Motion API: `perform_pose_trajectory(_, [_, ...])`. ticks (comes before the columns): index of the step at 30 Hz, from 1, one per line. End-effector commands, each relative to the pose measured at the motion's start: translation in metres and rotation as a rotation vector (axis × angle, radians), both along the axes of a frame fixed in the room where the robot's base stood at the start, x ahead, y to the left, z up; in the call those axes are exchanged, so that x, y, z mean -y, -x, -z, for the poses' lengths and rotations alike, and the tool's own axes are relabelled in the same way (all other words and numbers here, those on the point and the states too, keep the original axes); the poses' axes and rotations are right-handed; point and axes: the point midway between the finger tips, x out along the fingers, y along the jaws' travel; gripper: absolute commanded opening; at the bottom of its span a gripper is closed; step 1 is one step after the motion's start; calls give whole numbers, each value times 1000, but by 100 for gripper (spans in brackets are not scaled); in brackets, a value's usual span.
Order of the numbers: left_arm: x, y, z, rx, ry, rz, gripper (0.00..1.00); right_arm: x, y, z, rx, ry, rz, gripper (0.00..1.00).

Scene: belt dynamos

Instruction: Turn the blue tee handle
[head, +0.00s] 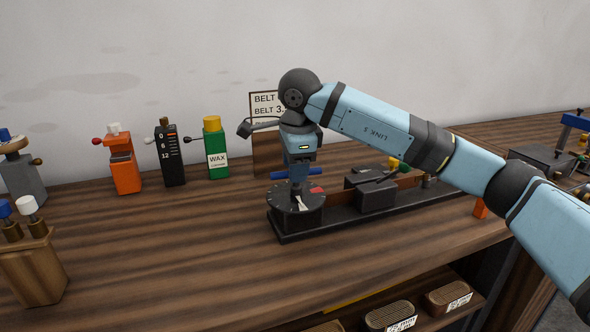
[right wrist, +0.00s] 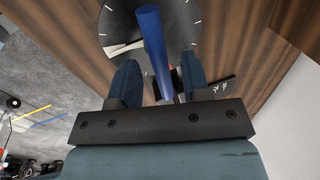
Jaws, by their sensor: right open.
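The blue tee handle (head: 280,175) is a blue bar above a black round dial (head: 283,197) with white marks, a white pointer and a red patch. My right gripper (head: 297,176) points down over the dial at the handle. In the right wrist view the blue bar (right wrist: 153,45) runs lengthwise between the two open fingers (right wrist: 160,65), with visible gaps to both sides. The gripper partly hides the handle's middle in the head view. My left gripper is out of view.
The dial stands on a black base (head: 345,219) with dark blocks (head: 376,196) to its right. An orange device (head: 123,170), a black numbered device (head: 170,160) and a green wax bottle (head: 215,150) stand at the left. A sign (head: 265,110) is behind.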

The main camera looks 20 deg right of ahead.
Motion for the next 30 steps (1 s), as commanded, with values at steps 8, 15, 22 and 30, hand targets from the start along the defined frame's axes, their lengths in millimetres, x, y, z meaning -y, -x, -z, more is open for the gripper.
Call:
perform_pose_trajectory(8, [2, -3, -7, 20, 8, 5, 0, 0, -1, 4, 0, 0, 0, 43])
perform_pose_trajectory(15, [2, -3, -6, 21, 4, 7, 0, 0, -1, 4, 0, 0, 0, 4])
perform_pose_trajectory(22, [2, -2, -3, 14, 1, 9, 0, 0, -1, 4, 0, 0, 5, 0])
perform_pose_trajectory(30, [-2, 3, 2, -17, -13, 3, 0, -1, -1, 3, 0, 1, 89, 0])
